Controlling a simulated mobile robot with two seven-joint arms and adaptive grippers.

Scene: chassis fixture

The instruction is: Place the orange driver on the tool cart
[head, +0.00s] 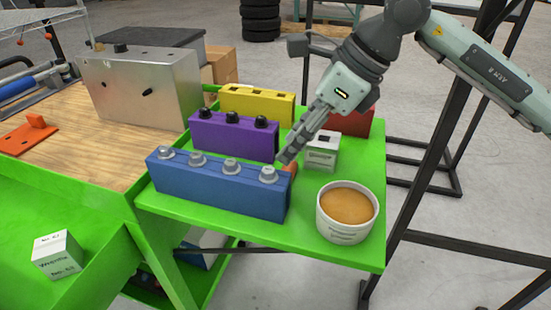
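My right gripper (285,157) reaches down from the upper right, with its fingertips just behind the right end of the blue block (218,190). I see the fingers side-on and cannot tell if they are open or shut. A small orange piece (291,168) shows right by the fingertips, mostly hidden behind the blue block. It may be the orange driver, but I cannot tell whether it is held. The green cart top (290,235) carries the blocks. My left gripper is not in view.
Purple (232,138) and yellow (256,104) blocks stand behind the blue one. A white tub (346,212), a small white box (322,152) and a red block (358,123) are to the right. An orange bracket (30,135) lies on the wooden top.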

